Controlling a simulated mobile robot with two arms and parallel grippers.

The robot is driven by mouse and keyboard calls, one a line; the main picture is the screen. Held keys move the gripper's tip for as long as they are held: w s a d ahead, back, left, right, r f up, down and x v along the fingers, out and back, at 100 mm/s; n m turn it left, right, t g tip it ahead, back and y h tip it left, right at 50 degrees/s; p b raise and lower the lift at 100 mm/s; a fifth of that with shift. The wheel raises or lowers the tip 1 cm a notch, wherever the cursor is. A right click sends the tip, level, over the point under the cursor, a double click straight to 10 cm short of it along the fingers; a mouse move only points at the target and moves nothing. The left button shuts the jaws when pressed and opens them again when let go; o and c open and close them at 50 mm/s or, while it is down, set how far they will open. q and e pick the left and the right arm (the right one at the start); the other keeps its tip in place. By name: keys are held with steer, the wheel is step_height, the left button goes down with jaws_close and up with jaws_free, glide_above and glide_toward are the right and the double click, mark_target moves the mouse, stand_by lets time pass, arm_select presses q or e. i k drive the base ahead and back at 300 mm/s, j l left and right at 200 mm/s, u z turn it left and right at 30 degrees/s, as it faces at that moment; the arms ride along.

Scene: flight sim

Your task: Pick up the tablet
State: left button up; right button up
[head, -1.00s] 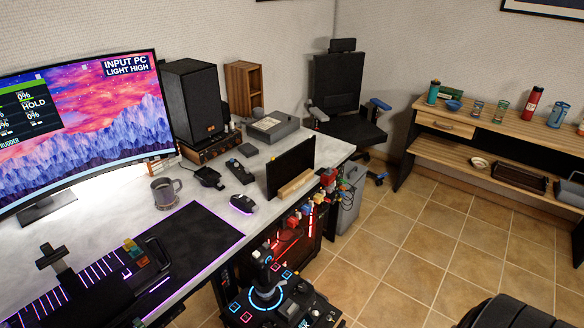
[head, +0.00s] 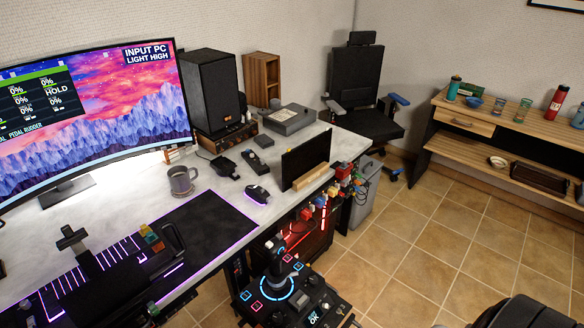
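The tablet (head: 306,157) is a thin dark panel with a black face. It stands upright, leaning slightly, in a light wooden stand (head: 312,177) near the right edge of the desk. Nothing touches it apart from the stand.
Near the tablet on the desk (head: 225,205) are a mouse (head: 258,194), small black devices (head: 224,166) and a grey box (head: 289,118). A mug (head: 181,181) stands further left. A lit joystick panel (head: 285,290) stands in front of the desk. Tiled floor (head: 440,240) is open at right.

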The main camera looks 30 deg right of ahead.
mark_target(307, 156)
steer(key=k, duration=0.55)
steer(key=k+l+u, duration=0.1)
steer(key=u, duration=1.35)
steer(key=k+l, duration=0.1)
steer(key=l, duration=0.75)
steer(key=k+l+u, duration=0.1)
steer(key=l, duration=0.3)
steer(key=k+l, duration=0.15)
steer(key=l, duration=0.3)
steer(key=k+l+u, duration=0.1)
steer(key=l, duration=0.3)
steer(key=k+l, duration=0.1)
steer(key=l, duration=0.35)
